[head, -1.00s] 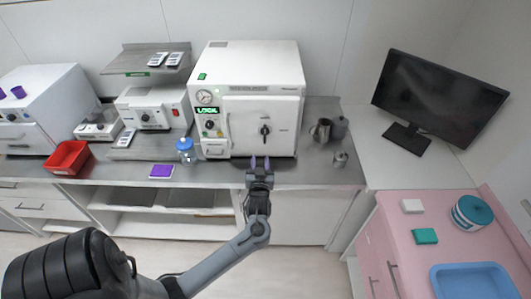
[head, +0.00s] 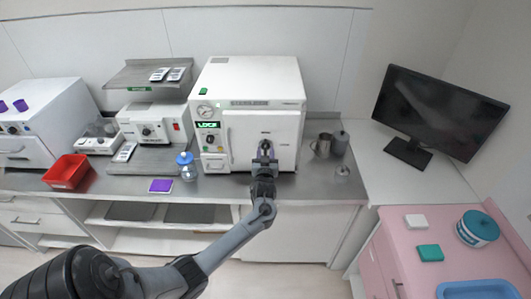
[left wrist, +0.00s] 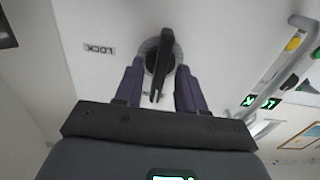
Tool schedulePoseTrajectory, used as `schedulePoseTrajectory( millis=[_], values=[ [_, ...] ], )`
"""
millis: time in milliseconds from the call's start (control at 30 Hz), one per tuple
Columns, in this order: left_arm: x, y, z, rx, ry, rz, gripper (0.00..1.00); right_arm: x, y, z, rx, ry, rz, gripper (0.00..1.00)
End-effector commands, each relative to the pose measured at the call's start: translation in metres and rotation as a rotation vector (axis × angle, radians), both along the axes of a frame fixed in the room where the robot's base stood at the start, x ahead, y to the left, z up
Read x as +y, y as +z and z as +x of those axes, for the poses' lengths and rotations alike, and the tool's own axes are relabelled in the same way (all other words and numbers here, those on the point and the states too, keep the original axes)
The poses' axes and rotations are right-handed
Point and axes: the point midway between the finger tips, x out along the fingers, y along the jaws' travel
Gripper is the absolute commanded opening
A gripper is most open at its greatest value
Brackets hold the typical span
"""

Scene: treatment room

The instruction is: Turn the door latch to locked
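The white steriliser (head: 250,75) stands on the counter with its door facing me. Its black door latch (left wrist: 160,62) shows in the left wrist view as a long handle on a round base, running almost up and down the picture. A "LOCK" label (left wrist: 100,49) is upside down on the door beside it. My left gripper (left wrist: 160,85) is open, with one purple finger on each side of the handle and a small gap visible on both sides. In the head view the left gripper (head: 265,152) is in front of the door and hides most of the latch. My right gripper is not in view.
A blue-capped bottle (head: 188,167) and a purple pad (head: 160,186) stand left of the steriliser. A metal jug (head: 322,146) and grey canister (head: 339,143) stand to its right.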

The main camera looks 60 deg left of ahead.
Motion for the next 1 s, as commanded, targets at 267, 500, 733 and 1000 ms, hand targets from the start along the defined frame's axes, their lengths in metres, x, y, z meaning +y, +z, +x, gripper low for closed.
schedulePoseTrajectory(
  millis=[267, 500, 733, 1000],
  values=[
    [0.0042, -0.0005, 0.0026, 0.001, 0.0, 0.0, 0.39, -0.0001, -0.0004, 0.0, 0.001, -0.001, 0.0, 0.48],
    [0.0039, -0.0005, 0.0026, 0.001, 0.0, 0.0, 0.21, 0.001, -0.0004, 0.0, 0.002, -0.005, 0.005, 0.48],
    [0.0039, -0.0005, 0.0024, 0.001, 0.0, 0.0, 0.0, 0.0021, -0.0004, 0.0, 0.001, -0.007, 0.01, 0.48],
    [0.0039, 0.0004, 0.0025, 0.019, 0.0, 0.011, 0.0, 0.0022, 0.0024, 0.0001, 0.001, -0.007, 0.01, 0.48]
  ],
)
